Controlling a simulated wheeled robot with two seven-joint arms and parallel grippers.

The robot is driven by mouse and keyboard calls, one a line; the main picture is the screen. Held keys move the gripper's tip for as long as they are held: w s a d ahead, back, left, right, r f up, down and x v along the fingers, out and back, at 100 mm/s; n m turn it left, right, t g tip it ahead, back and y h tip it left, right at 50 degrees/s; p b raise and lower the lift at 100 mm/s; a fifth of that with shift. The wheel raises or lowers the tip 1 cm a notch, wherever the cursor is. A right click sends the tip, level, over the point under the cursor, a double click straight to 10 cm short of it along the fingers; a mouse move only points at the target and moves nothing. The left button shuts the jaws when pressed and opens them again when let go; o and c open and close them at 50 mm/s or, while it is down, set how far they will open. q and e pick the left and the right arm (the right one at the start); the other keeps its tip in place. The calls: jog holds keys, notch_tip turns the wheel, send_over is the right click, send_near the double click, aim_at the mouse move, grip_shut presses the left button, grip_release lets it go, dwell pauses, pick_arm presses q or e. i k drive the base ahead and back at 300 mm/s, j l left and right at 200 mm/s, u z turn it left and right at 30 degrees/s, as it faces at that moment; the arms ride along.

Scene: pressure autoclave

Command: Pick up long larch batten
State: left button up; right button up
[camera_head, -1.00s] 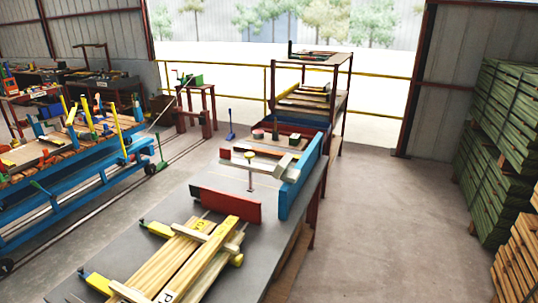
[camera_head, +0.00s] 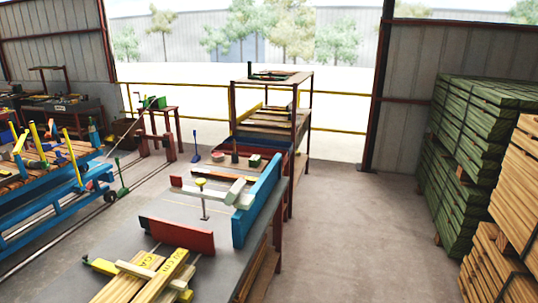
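Several long pale wooden battens (camera_head: 125,286) lie side by side on the grey workbench (camera_head: 215,257) at the bottom of the view. A pale cross piece (camera_head: 136,269) and a batten with dark lettering (camera_head: 167,273) lie over them, with yellow clamp parts (camera_head: 103,266) at the left. I cannot tell which of these is larch. More boards lie on the rack shelf (camera_head: 270,122) behind the bench. Neither of my grippers shows in this view.
A blue upright plate (camera_head: 258,200) and a red block (camera_head: 176,235) stand on the bench. A blue trolley (camera_head: 50,205) with timber is at the left. Stacks of green boards (camera_head: 470,150) and plain boards (camera_head: 505,265) stand at the right. The concrete floor (camera_head: 350,240) between is clear.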

aim_at(196, 170)
jog(key=i+l+z, duration=0.2)
jog(key=i+l, duration=0.25)
jog(key=i+l+z, duration=0.15)
jog(key=i+l, duration=0.15)
jog(key=i, duration=0.25)
jog(key=i+l+z, duration=0.2)
jog(key=i, duration=0.3)
jog(key=i+u, duration=0.1)
jog(key=i, duration=0.45)
jog(key=i+l+u, duration=0.15)
jog(key=i, duration=0.35)
jog(key=i+l+u, duration=0.1)
jog(key=i, duration=0.45)
